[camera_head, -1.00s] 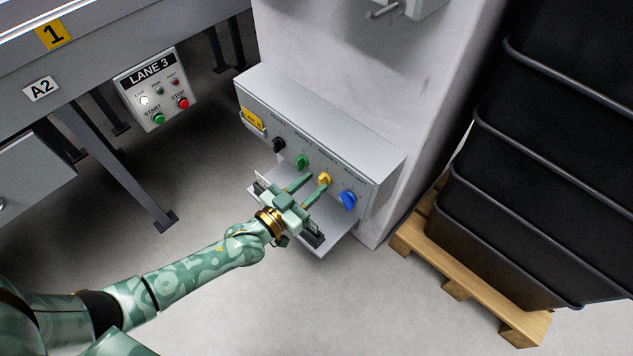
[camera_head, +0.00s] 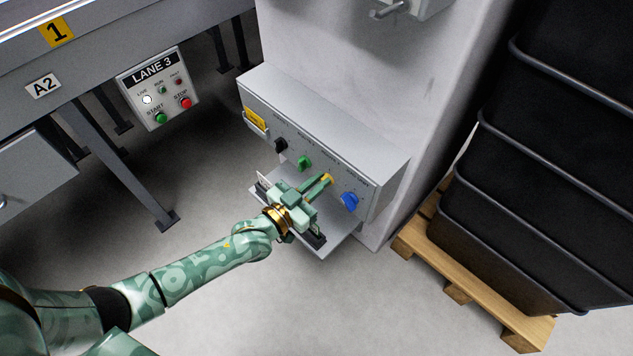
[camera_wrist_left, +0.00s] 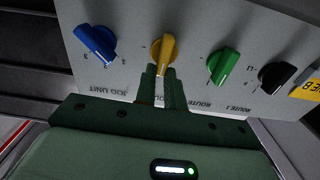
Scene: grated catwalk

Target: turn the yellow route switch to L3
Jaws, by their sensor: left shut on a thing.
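The yellow route switch (camera_head: 327,179) is a knob on the sloped front of a grey control box (camera_head: 382,180), between a green knob (camera_head: 304,162) and a blue knob (camera_head: 349,202). My left gripper (camera_head: 325,181) is shut on the yellow switch, its green fingers closed together at it. In the left wrist view the yellow switch (camera_wrist_left: 163,50) shows above my fingertips (camera_wrist_left: 160,72), which cover its lower end. The small marks around it are too blurred to read. My right gripper is not in view.
A black knob (camera_head: 280,145) sits left of the green one. A grey shelf (camera_head: 338,238) juts out below the box. A LANE 3 button panel (camera_head: 158,88) hangs at left; black crates (camera_head: 540,190) on a wooden pallet (camera_head: 478,306) stand at right.

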